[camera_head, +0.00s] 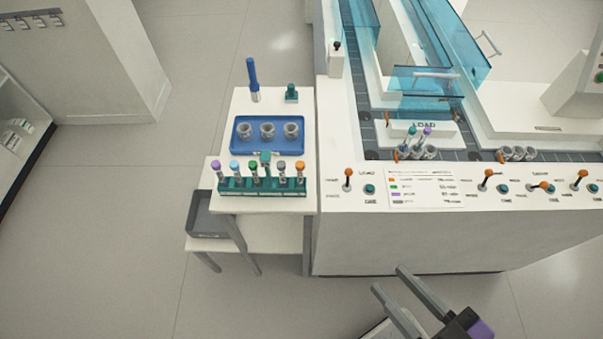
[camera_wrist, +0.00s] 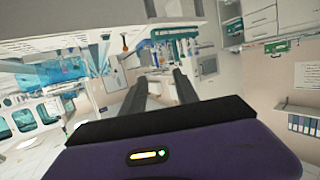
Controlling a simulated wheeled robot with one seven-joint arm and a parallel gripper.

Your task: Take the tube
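Several capped tubes stand upright in a green rack (camera_head: 262,193) on the front of the small white table; caps are purple, light blue, green, grey and orange. A purple-capped tube (camera_head: 217,171) is at the rack's left end and an orange-capped tube (camera_head: 299,170) at its right end. My gripper (camera_head: 390,279) is at the bottom of the head view, in front of the track cabinet and well apart from the tubes. Its two fingers are spread and empty, as the wrist view (camera_wrist: 157,77) also shows.
A blue tray (camera_head: 242,148) with three grey holders sits behind the rack. A tall blue item (camera_head: 253,78) stands at the table's back. A panel of orange-knobbed levers (camera_head: 347,180) runs along the cabinet's front edge. The floor to the left is clear.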

